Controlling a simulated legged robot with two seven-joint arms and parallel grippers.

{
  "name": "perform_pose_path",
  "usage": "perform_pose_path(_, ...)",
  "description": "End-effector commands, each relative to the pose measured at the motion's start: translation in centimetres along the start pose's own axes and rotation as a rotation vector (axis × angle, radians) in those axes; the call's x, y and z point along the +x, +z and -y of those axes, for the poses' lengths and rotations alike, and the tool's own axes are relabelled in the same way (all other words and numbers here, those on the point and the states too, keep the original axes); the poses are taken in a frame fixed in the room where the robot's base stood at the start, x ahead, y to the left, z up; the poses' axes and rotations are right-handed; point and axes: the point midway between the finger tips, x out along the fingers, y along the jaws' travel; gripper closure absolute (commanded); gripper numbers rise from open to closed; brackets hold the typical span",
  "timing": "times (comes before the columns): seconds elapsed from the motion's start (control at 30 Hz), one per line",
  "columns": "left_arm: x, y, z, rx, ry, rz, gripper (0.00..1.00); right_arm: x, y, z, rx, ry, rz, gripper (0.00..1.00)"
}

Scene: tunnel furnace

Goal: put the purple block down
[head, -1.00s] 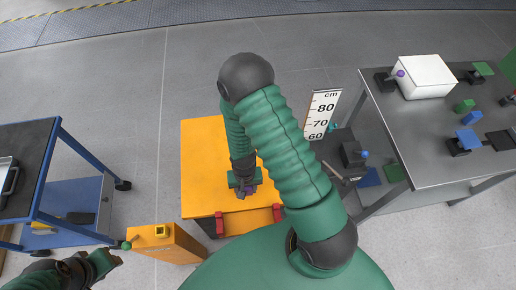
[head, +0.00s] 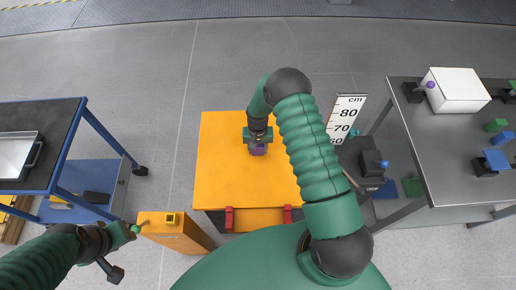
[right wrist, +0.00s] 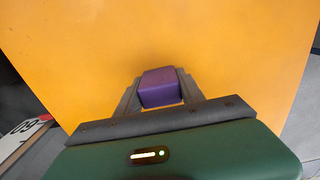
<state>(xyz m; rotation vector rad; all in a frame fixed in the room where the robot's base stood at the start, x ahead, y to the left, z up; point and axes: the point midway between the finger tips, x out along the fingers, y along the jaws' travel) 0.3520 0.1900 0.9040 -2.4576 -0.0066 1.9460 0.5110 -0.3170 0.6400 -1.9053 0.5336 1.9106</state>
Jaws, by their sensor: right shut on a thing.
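The purple block (head: 257,150) is between the fingers of my right gripper (head: 258,143), over the orange top (head: 225,175) of a low unit in the middle of the head view. In the right wrist view the purple block (right wrist: 160,88) sits between the two grey fingers of my right gripper (right wrist: 160,95), which is shut on it. The orange surface (right wrist: 80,50) fills the background there. I cannot tell whether the block touches it. My left gripper (head: 132,230) is at the lower left, beside a small orange box; its finger opening is too small to tell.
A blue cart (head: 75,150) with a tray stands at the left. A grey table (head: 445,175) at the right carries a white box (head: 457,90) and several coloured blocks. A height scale (head: 345,117) stands near the orange top. The orange top is mostly clear.

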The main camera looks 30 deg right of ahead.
Motion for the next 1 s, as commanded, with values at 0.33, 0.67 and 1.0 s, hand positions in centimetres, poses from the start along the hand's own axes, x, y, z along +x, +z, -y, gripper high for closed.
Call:
perform_pose_path(0.33,0.4,0.1,0.0,-0.001,0.000,0.000,0.64,0.7,-0.1,-0.1,0.000,-0.003,-0.001,0.98)
perform_pose_path(0.67,0.2,0.1,0.0,-0.001,0.000,0.000,0.64,0.5,-0.1,-0.1,0.000,-0.003,-0.001,0.33)
perform_pose_path(1.0,-0.3,-0.1,0.0,-0.001,0.000,0.000,0.64,-2.3,-0.2,0.0,0.000,-0.004,-0.004,0.33)
